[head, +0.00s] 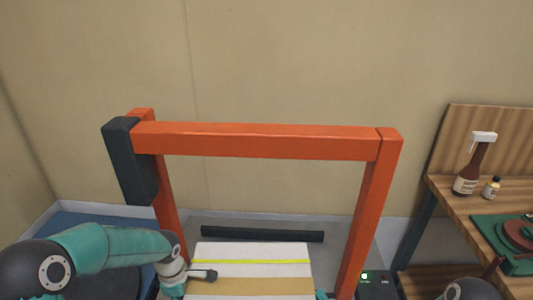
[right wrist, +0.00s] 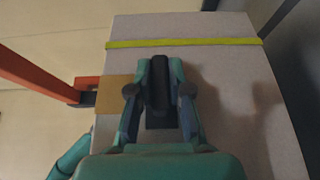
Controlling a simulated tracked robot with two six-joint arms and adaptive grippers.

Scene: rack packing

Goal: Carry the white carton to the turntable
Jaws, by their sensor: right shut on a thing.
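The white carton (head: 289,251) is at the bottom middle of the head view, framed by the orange uprights. It has a yellow stripe and a tan band. My right gripper (head: 322,295) barely shows at its right side; in the right wrist view the gripper (right wrist: 159,88) is shut on the carton (right wrist: 232,85). My left gripper (head: 207,275) is at the carton's left side, its dark tip overlapping the top in the picture; its jaw opening is unclear.
An orange frame (head: 260,141) with a dark block (head: 128,160) spans above the carton. A black bar (head: 262,235) lies behind it. A dark box (head: 376,288) has a green light.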

